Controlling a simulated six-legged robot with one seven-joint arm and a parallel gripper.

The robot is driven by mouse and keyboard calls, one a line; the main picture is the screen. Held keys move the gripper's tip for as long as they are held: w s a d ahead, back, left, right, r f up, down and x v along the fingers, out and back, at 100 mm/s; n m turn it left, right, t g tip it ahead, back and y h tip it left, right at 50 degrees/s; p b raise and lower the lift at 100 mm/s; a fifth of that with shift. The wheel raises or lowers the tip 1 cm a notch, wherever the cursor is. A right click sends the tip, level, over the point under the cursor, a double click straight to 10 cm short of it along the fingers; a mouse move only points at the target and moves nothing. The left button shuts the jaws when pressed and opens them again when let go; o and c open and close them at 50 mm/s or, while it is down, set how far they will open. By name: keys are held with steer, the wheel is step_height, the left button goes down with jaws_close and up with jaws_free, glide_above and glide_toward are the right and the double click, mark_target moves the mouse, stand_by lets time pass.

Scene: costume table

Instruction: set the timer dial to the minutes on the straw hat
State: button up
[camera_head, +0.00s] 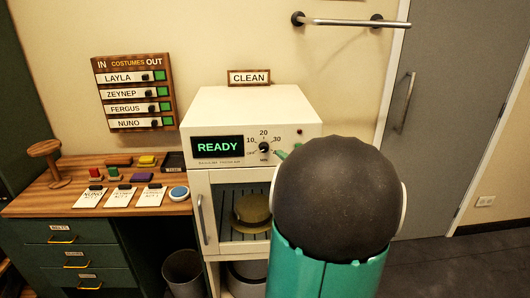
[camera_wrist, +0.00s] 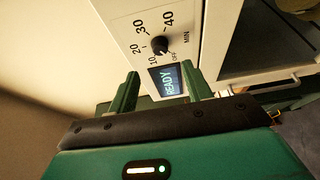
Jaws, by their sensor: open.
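The timer dial (camera_head: 264,147) is a small black knob on the white cabinet's front panel. It also shows in the wrist view (camera_wrist: 160,45), ringed by OFF, 10, 20, 30 and 40; I cannot tell its setting surely. A brownish-yellow hat (camera_head: 252,208) sits on a rack behind the cabinet door; no minutes are readable on it, and I cannot tell whether it is straw. My gripper (camera_wrist: 163,88) is open and empty, its green fingers apart, near the panel and not around the dial. In the head view, my arm hides most of it.
The cabinet (camera_head: 250,105) has a lit READY display (camera_head: 217,147) left of the dial and a door handle (camera_head: 201,219). The wooden desk (camera_head: 40,200) at left holds cards (camera_head: 122,196) and coloured pads. A COSTUMES board (camera_head: 134,92) and a rail (camera_head: 340,22) are on the wall.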

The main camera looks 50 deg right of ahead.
mark_target(265, 149)
steer(key=x, duration=0.9)
steer(key=shift+w+d, duration=0.1)
steer(key=shift+w, duration=0.05)
steer(key=c, duration=1)
